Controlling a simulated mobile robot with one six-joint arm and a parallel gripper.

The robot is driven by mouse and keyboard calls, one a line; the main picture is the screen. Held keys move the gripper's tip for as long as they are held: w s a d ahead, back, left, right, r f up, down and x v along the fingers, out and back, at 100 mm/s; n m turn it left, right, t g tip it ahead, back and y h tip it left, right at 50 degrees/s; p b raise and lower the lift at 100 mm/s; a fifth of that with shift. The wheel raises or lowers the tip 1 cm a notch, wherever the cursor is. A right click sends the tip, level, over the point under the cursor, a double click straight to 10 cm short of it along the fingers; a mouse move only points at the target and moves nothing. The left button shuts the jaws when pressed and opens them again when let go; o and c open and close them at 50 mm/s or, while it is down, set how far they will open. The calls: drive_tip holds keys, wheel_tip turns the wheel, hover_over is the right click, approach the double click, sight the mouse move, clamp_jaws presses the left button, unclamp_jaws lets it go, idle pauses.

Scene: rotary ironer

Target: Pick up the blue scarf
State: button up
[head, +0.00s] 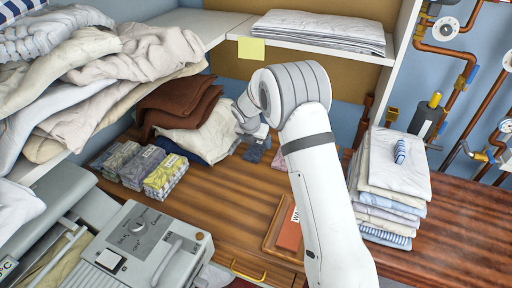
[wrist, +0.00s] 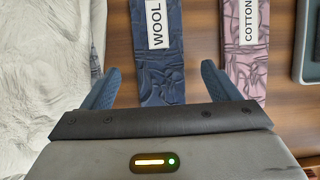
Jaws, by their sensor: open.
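The blue scarf (wrist: 160,72) is a dark navy folded strip with a white label reading WOOL. It lies on the brown wooden top, and in the head view it shows partly beside my arm (head: 256,151). My gripper (wrist: 156,82) is open and empty, its two blue-grey fingers left and right of the scarf's near part. The near end of the scarf is hidden under the gripper body. I cannot tell how high the fingers are above it.
A mauve strip labelled COTTON (wrist: 245,75) lies just right of the scarf. Pale crumpled cloth (wrist: 45,70) lies close on the left. Folded patterned packs (head: 130,165) sit further left, a reddish block in a tray (head: 268,250) nearer, and a linen stack (head: 385,205) right.

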sight(258, 147)
drive_tip(key=shift+x, duration=1.5)
drive_tip(key=shift+r, duration=0.1)
drive_tip(key=shift+c, duration=0.3)
drive_tip(key=shift+w, duration=0.1)
drive_tip(key=c, duration=1)
